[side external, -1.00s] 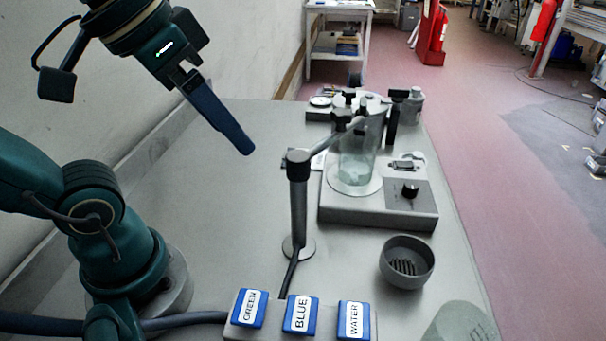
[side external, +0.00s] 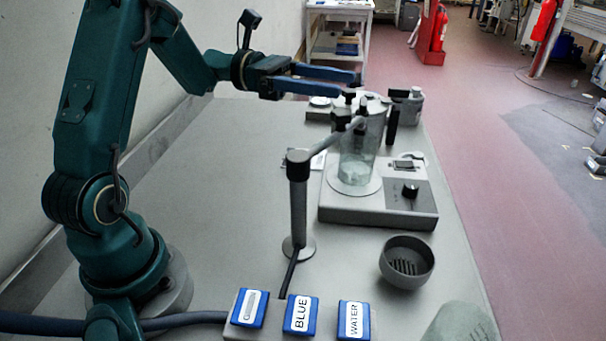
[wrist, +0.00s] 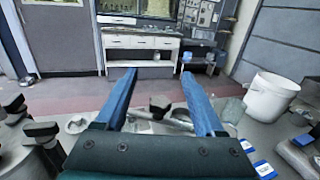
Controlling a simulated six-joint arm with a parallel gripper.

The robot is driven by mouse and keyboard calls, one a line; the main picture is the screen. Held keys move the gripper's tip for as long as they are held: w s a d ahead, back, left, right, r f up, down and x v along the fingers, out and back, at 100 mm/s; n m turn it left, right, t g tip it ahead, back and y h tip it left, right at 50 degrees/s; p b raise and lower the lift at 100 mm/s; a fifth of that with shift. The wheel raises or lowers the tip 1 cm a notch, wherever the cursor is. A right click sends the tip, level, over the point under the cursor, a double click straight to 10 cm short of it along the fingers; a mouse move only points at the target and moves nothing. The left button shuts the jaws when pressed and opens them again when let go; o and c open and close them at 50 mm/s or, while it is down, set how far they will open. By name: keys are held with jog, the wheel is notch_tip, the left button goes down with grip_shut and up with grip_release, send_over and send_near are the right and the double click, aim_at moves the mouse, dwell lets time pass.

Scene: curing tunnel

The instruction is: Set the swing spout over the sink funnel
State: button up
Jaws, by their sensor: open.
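The swing spout in the side view is a grey post (side external: 299,205) with a dark pivot cap and a pale arm (side external: 330,138). The arm points up and right, its end with a black knob at the glass vessel (side external: 361,150) on the stirrer base. The sink funnel (side external: 406,268), a dark grey round bowl with a slotted bottom, stands front right, away from the spout's end. My gripper (side external: 350,85) is open and empty, its blue fingers level and pointing right, above the far part of the bench. In the wrist view my gripper (wrist: 158,73) has its fingers spread apart.
Blue buttons sit at the front, one reading BLUE (side external: 300,315) and one WATER (side external: 353,320). The stirrer base (side external: 350,212) has a black dial. Black-topped fittings crowd around the vessel. A pale tapered object (side external: 460,325) is at the front right. The bench left of the post is clear.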

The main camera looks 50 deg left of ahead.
aim_at(332, 137)
jog(key=w+d+f, duration=0.2)
jog(key=d+f, duration=0.2)
jog(key=d, duration=0.1)
jog(key=shift+f, duration=0.4)
grip_shut()
dwell(1.4)
